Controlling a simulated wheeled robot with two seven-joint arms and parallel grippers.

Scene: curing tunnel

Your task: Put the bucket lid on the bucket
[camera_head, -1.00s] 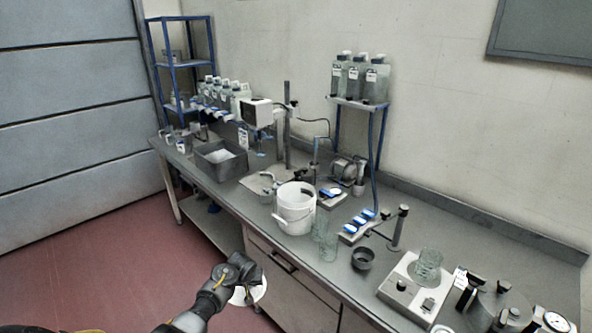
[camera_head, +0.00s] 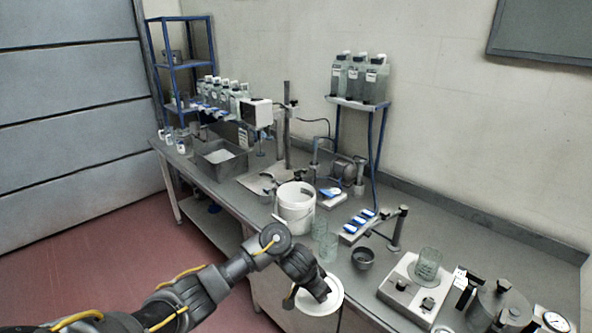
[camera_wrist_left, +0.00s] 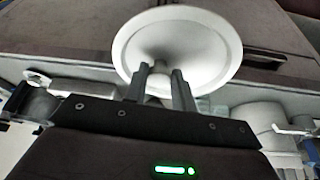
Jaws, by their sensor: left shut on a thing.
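The white bucket (camera_head: 294,209) stands upright and open at the top near the front edge of the bench. My left gripper (camera_head: 322,292) is shut on the round white bucket lid (camera_head: 334,303). It holds the lid in front of the bench's front edge, to the right of the bucket and apart from it. In the left wrist view the lid (camera_wrist_left: 205,40) is a shallow white disc, and the fingers (camera_wrist_left: 163,80) grip it at its middle. My right gripper is not in view.
Glass beakers (camera_head: 327,246) stand right of the bucket, with a small dark bowl (camera_head: 363,258) and a balance-like device (camera_head: 414,287) beyond. A grey tray (camera_head: 219,160) lies at left. A stand (camera_head: 287,140) rises behind the bucket.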

